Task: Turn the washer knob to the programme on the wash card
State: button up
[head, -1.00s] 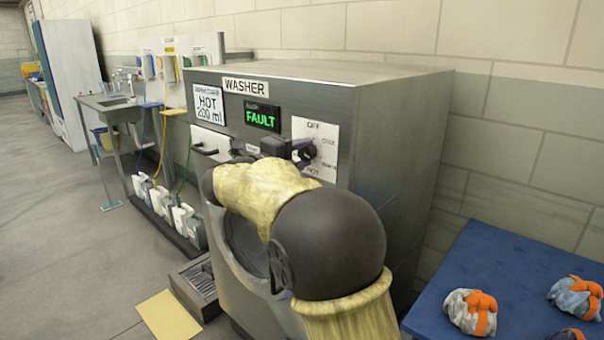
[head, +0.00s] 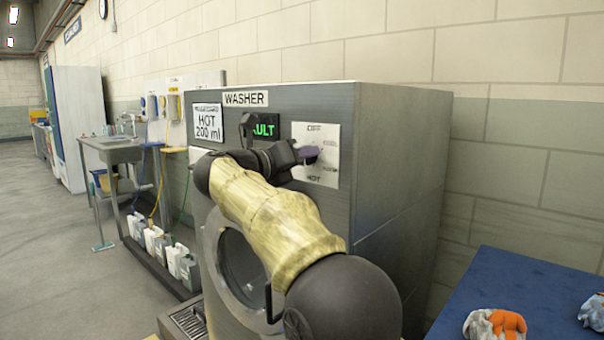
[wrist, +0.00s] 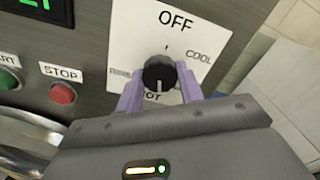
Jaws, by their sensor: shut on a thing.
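The washer knob (wrist: 160,73) is black and round, on a white dial plate (wrist: 204,25) marked OFF at the top, COOL at right and HOT at the bottom, partly covered. A pale line on the knob's lower face points down toward HOT. My gripper (wrist: 160,88) is shut on the knob, with one purple finger on each side. In the head view my gripper (head: 308,154) reaches the dial plate (head: 328,133) and hides most of the knob. The wash card (head: 208,123) reads HOT 200 ml, with a smaller line above it.
A green display (head: 266,127) is partly hidden by my arm; FAULT is half readable. A red STOP button (wrist: 62,93) and a green START button (wrist: 8,80) sit left of the dial. A blue table (head: 500,280) with bundled cloths stands at right.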

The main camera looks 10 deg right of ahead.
jog(key=shift+f+m+b, duration=0.25)
jog(key=shift+m+b, duration=0.85)
jog(key=shift+m, duration=0.3)
jog(key=shift+r, duration=0.1)
jog(key=o, duration=1)
jog(key=shift+r, duration=0.1)
jog(key=shift+s+a, duration=0.1)
jog(key=p+v, duration=0.1)
jog(key=v, duration=1.6)
